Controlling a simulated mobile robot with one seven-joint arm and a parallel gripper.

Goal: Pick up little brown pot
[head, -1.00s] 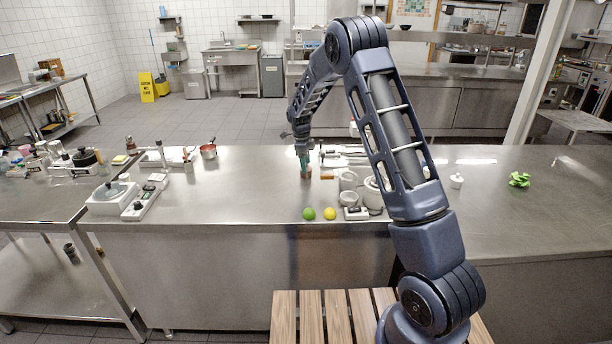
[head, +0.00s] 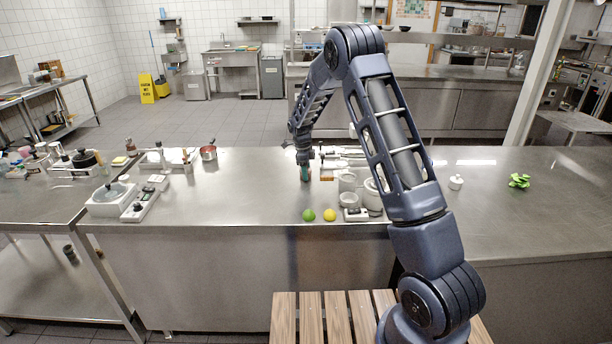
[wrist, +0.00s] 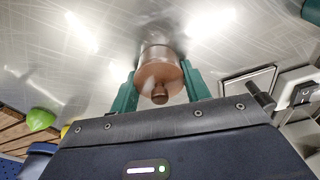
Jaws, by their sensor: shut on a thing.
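The little brown pot (wrist: 160,62) is between the two green fingers of my gripper (wrist: 158,92) in the wrist view. It has a round lid with a small knob facing the camera. My gripper is shut on the pot, one finger on each side. In the head view my gripper (head: 304,172) points down at the steel counter, left of the white containers. The pot is mostly hidden by the fingers there. I cannot tell whether its base touches the counter.
A green lime (head: 308,215) and a yellow lemon (head: 330,215) lie near the counter's front edge. White containers (head: 348,182) stand just right of my gripper. A red-brown saucepan (head: 208,153) stands further left. The counter (head: 245,195) between is clear.

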